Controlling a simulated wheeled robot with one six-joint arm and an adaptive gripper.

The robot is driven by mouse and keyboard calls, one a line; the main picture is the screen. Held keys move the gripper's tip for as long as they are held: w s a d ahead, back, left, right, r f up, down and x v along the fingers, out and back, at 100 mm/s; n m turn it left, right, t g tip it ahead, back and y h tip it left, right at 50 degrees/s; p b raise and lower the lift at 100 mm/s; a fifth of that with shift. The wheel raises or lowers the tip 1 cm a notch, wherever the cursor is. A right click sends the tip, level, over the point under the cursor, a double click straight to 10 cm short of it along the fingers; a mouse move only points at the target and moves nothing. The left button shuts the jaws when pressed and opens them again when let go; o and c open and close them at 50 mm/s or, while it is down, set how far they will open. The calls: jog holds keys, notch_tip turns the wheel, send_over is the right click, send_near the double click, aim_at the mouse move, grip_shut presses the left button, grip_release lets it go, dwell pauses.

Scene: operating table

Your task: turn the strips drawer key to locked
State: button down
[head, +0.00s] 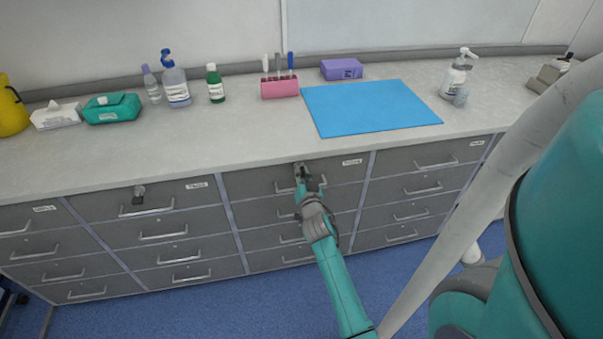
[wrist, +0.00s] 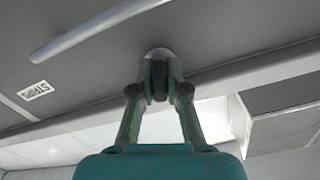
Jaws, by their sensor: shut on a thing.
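The strips drawer (head: 340,175) is the top drawer of the third column from the left in the head view, and it looks closed. Its label reads STRIPS in the wrist view (wrist: 36,91). My gripper (head: 301,174) is at the drawer's upper front, and in the wrist view (wrist: 159,85) its fingers are shut on the dark key (wrist: 159,78). The key stands in front of a pale round lock plate (wrist: 158,53). The fingers partly hide the key, and its exact turn angle is hard to tell.
The strips drawer's bar handle (wrist: 95,32) is beside the lock. Another key (head: 139,194) sits in a top drawer further left. The countertop (head: 240,135) above holds bottles, a pink rack (head: 280,88) and a blue mat (head: 370,107).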

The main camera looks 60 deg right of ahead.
jog(key=n, duration=0.3)
jog(key=shift+n, duration=0.3)
dwell(0.3)
jog(key=shift+f, duration=0.1)
jog(key=c, duration=1.2)
grip_release()
jog(key=shift+o, duration=0.2)
jog(key=v, duration=1.2)
